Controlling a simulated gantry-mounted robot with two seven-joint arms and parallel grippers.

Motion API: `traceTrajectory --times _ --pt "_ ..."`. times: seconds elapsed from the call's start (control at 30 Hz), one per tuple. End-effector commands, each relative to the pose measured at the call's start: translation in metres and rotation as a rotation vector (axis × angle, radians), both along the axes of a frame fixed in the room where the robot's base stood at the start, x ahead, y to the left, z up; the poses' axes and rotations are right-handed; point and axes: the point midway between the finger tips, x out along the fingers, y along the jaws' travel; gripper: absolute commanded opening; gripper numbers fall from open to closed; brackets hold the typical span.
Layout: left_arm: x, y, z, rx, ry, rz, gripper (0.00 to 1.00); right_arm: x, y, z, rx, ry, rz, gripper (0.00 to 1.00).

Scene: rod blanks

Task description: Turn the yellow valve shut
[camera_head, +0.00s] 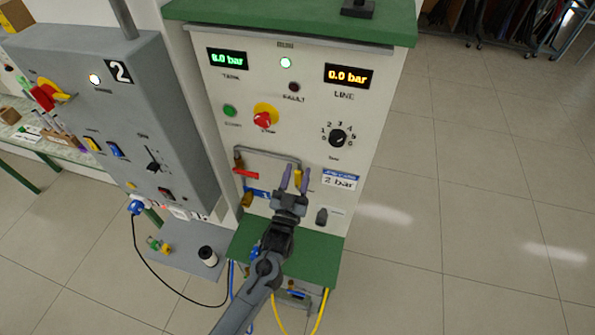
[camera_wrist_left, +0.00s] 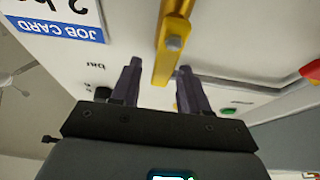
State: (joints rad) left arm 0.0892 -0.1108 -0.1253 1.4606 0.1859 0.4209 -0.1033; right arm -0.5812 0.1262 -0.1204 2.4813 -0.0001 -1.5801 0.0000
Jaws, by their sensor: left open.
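The yellow valve handle (camera_wrist_left: 174,40) is a flat bar with a grey bolt in the left wrist view. It comes down from the top edge, and its lower end reaches between my left gripper's fingers. In the head view only a bit of yellow (camera_head: 298,178) shows between the fingertips, on the lower part of the white panel. My left gripper (camera_wrist_left: 160,72) is open, one finger on each side of the handle. It also shows in the head view (camera_head: 294,180). The handle looks close to the right finger in the wrist view; I cannot tell whether they touch. My right gripper is not in view.
A job card (camera_head: 340,179) reading 2 bar is right of the fingers. A grey pipe (camera_head: 267,154) runs just above. A green ledge (camera_head: 325,250) lies below.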

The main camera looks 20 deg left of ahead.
Motion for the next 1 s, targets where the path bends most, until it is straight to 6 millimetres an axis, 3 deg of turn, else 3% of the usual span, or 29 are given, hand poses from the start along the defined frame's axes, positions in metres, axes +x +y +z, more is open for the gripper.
traceTrajectory --times 0.4,0.47,0.7,1.0 --pt "0.0069 0.0004 0.0026 -0.001 0.001 0.0 0.45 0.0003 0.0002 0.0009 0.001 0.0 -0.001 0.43" --pt "0.0068 0.0004 0.0025 -0.001 0.001 0.0 0.39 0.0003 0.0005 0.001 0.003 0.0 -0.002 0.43" --pt "0.0067 0.0004 0.0026 -0.001 0.001 0.0 0.02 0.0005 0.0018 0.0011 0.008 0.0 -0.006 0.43" --pt "0.0068 -0.0005 0.0028 0.02 0.003 0.0 0.0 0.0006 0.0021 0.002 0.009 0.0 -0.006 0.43"
